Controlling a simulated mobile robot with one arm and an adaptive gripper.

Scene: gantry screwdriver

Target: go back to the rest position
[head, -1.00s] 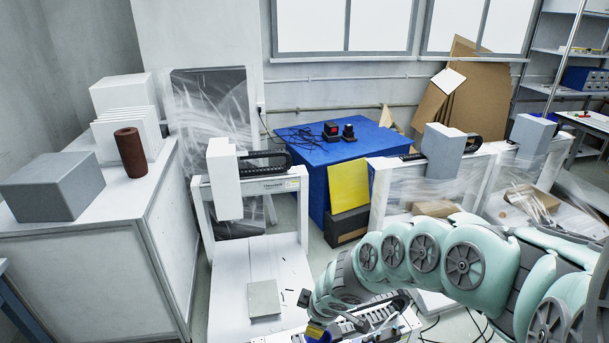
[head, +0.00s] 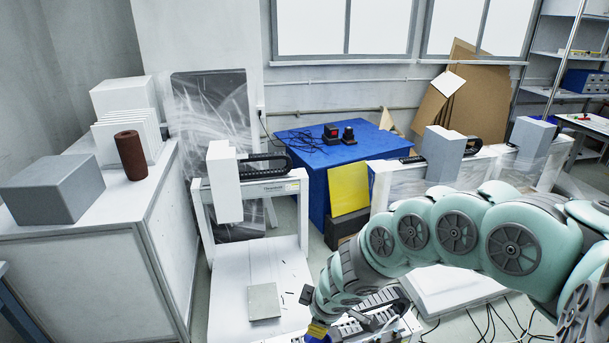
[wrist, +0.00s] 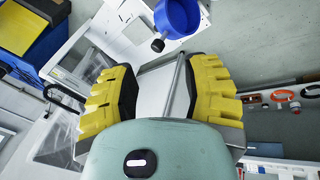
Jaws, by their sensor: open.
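My gripper (head: 318,331) is low at the bottom edge of the head view, at the end of my green arm, over the front of a white gantry frame. In the wrist view my gripper (wrist: 163,88) has its two yellow ribbed fingers spread wide apart. Nothing is held between them; a pale flat surface and a grey bar show behind the gap. A blue round holder (wrist: 177,16) and a black knob-like end (wrist: 157,45) are beyond the fingers at the top. No screwdriver can be made out clearly.
A white gantry (head: 225,185) with a grey plate (head: 264,301) on its bed stands left of my arm. A white bench (head: 110,270) carries a grey box (head: 52,190) and brown cylinder (head: 131,155). A blue table (head: 345,155) stands behind. Cables lie on the floor at lower right.

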